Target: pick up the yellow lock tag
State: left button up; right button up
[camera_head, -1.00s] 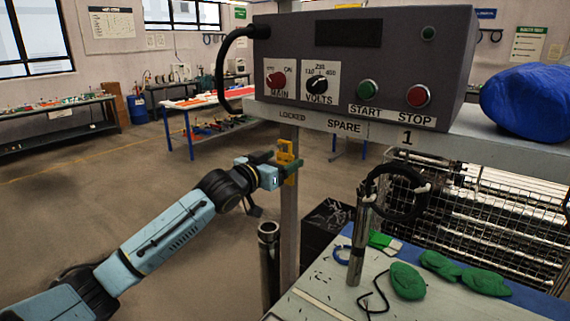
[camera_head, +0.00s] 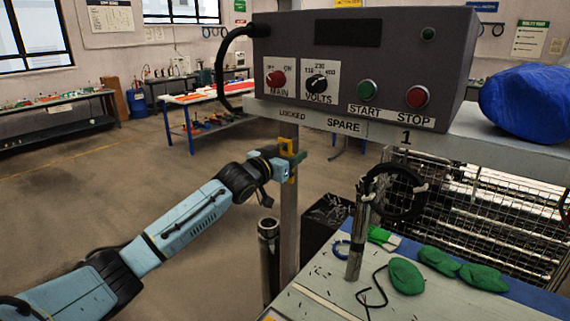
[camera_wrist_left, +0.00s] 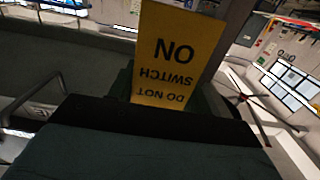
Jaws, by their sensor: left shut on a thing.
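The yellow lock tag (camera_head: 287,148) is at the grey post below the control box, under the "LOCKED" label. In the left wrist view the tag (camera_wrist_left: 172,55) fills the upper middle, upside down, reading "DO NOT SWITCH ON". My left gripper (camera_head: 290,166) is shut on the tag's lower part, and its fingers hide that edge. I cannot tell whether the tag touches the post or a hook behind it. My right gripper is in neither view.
The control box (camera_head: 360,60) stands on a grey shelf (camera_head: 350,127) just above the tag. A grey post (camera_head: 289,215) is right beside the gripper. A metal tube (camera_head: 268,255) stands below. Open floor lies to the left.

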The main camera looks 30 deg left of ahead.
pick_arm(q)
jog(key=shift+c, duration=0.5)
jog(key=shift+r, duration=0.1)
jog(key=shift+r+b, duration=0.3)
jog(key=shift+r, duration=0.35)
jog(key=s+a+b, duration=0.1)
jog(key=s+b, duration=0.3)
jog(key=s, duration=1.4)
jog(key=shift+a, duration=0.2)
jog(key=shift+f, duration=0.1)
